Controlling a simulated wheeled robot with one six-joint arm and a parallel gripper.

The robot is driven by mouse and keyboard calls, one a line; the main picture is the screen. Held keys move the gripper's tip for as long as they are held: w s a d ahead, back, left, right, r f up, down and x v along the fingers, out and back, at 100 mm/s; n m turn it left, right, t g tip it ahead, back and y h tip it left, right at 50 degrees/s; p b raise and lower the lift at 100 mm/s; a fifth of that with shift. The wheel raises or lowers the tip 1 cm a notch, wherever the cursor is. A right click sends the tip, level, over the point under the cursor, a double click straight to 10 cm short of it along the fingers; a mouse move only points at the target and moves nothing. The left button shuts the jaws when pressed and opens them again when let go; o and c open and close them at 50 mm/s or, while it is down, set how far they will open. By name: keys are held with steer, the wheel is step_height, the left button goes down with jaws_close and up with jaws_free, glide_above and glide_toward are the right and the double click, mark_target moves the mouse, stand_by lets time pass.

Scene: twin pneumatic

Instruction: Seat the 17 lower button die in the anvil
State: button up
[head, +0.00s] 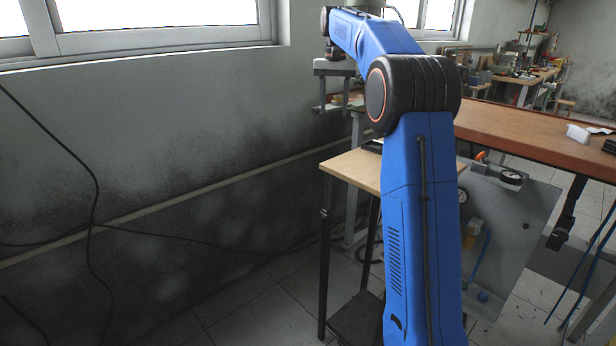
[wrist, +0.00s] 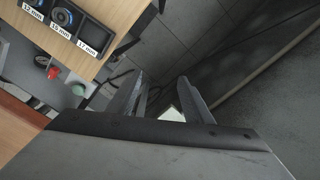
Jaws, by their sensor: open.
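A black die tray (wrist: 82,27) lies on the light wooden table top in the wrist view, at the upper left, with labels for 12, 15 and 17 mm. A round dark die (wrist: 63,16) shows in the 15 mm compartment. The compartment by the 17 mm label (wrist: 88,46) is dark, and I cannot tell whether the 17 lower button die is in it. My gripper (wrist: 162,92) is open, its two fingers apart beyond the tray's right side, over the floor and wall. I see no die held between them. I cannot make out the anvil in either view.
The small wooden table (head: 352,168) stands near the wall, partly behind my arm. A grey panel (head: 510,225) with gauges and blue hoses stands to its right. A long brown workbench (head: 530,132) lies farther right. Black cables (head: 95,190) hang along the wall.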

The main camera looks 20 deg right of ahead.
steer(key=a+f+n, duration=0.1)
steer(key=a+f, duration=0.3)
steer(key=f, duration=0.7)
steer(key=w+a+f, duration=0.1)
steer(key=a+f, duration=0.4)
steer(key=f, duration=0.7)
steer(key=shift+f+n, duration=0.25)
steer(key=shift+n, duration=0.15)
